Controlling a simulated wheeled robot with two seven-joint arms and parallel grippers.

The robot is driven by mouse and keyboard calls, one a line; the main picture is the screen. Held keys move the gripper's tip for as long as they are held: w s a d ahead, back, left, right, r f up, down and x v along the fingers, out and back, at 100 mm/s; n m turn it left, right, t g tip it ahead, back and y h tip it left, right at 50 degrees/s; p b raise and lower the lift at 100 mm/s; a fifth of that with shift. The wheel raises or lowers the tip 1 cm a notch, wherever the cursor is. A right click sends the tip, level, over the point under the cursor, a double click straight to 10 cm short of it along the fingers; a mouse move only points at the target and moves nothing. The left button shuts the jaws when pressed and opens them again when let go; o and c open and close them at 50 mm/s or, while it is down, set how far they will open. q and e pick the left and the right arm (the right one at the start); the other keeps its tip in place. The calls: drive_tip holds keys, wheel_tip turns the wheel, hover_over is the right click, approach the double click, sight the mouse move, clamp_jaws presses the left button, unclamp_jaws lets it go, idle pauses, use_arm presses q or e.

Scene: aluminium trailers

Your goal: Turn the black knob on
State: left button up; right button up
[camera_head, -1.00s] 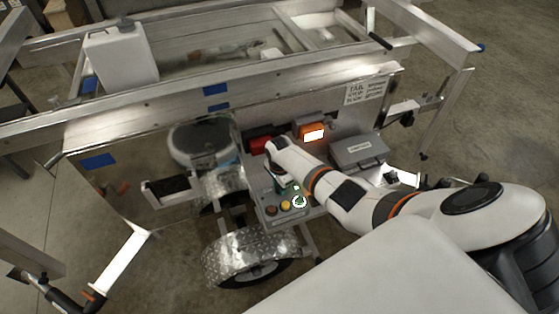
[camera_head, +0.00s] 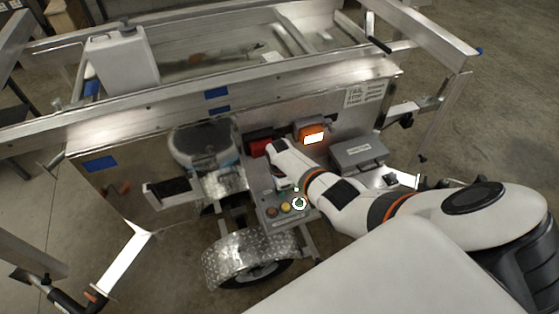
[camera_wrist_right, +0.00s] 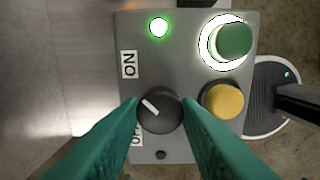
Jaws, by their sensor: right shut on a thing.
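The black knob (camera_wrist_right: 163,120) is on the grey control box (camera_wrist_right: 185,75). Its white mark points up and left, towards the side with the ON label (camera_wrist_right: 128,64). A second label, partly hidden, sits lower left of the knob. My right gripper (camera_wrist_right: 160,108) is shut on the knob, with one green finger on each side. In the head view the control box (camera_head: 266,200) is below my right wrist, which hides the knob. My left gripper is not in view.
A green button (camera_wrist_right: 234,40) with a bright white ring, a yellow button (camera_wrist_right: 223,101) and a lit green lamp (camera_wrist_right: 159,27) are close to the knob. A grey lidded box (camera_head: 358,153) and an orange lamp (camera_head: 312,133) are on the trailer nearby. The wheel fender (camera_head: 240,252) is below.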

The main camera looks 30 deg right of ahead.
drive_tip(key=o, duration=1)
drive_tip(key=shift+c, duration=0.2)
wheel_tip(320, 180, up, 6)
drive_tip(key=shift+f+p, duration=0.1)
drive_tip(key=shift+p, duration=0.95)
wheel_tip(320, 180, up, 6)
drive_tip(key=shift+d, duration=0.1)
